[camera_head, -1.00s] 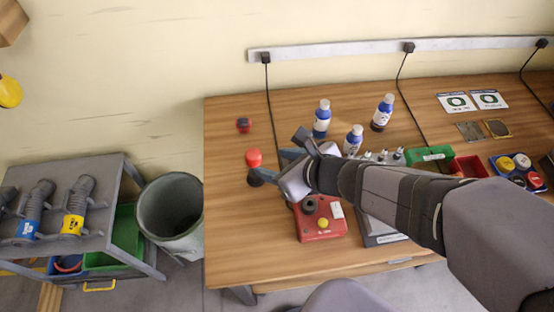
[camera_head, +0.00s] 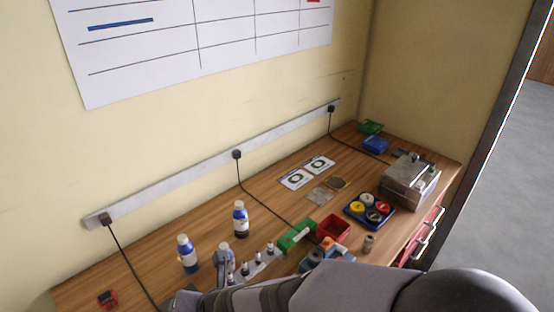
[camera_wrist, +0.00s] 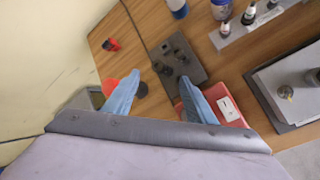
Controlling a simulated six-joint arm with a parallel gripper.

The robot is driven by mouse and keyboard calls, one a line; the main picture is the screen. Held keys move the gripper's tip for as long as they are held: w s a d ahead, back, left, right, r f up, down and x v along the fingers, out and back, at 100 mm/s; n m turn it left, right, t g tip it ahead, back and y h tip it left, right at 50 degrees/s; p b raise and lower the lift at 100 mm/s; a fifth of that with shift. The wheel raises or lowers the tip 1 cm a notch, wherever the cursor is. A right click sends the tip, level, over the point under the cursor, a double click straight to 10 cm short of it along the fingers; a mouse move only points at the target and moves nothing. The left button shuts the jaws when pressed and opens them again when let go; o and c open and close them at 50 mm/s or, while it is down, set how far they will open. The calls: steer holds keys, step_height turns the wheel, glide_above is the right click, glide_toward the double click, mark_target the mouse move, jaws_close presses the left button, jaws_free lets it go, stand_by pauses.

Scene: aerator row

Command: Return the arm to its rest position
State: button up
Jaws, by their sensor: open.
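My gripper (camera_wrist: 158,98) is open in the wrist view, its two blue fingers spread apart with nothing between them. It hangs over the left part of the wooden bench. A red-topped object (camera_wrist: 111,87) shows behind the left finger, and a red box (camera_wrist: 228,108) with a white label is partly hidden behind the right finger. A dark plate with knobs (camera_wrist: 180,62) lies beyond the gap.
Several blue-and-white bottles (camera_head: 240,218) stand near a grey rack of small fittings (camera_head: 255,264). A green box (camera_head: 297,235), a red bin (camera_head: 333,229) and a blue tray of coloured caps (camera_head: 368,222) lie further right. Black cables cross the bench.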

steer(key=d+m, duration=0.1)
steer(key=m, duration=0.1)
steer(key=d+f+m+h, duration=0.1)
steer(key=d+m, duration=0.1)
steer(key=w+d+f+m+h, duration=0.1)
steer(key=m, duration=0.2)
steer(key=shift+d, duration=0.4)
steer(key=d+m+h, duration=0.1)
steer(key=m, duration=0.1)
steer(key=d+f+m+h, duration=0.1)
steer(key=d+m, duration=0.1)
steer(key=m, duration=0.1)
steer(key=s+d+f+m, duration=0.1)
steer(key=d+m, duration=0.1)
steer(key=shift+d+h, duration=0.15)
steer(key=shift+h, duration=0.25)
steer(key=s+d+f+m+g+h, duration=0.1)
steer(key=s+d+m+g, duration=0.15)
steer(key=d+m, duration=0.4)
steer(key=s+d+f+m+g+h, duration=0.1)
steer(key=s+d+m+g+h, duration=0.1)
steer(key=s+d+m, duration=0.4)
steer(key=w+d+r+m+y, duration=0.1)
steer(key=w+d+m, duration=0.3)
steer(key=d+m, duration=0.6)
steer(key=shift+w+d+r, duration=0.4)
steer(key=shift+d+r, duration=0.1)
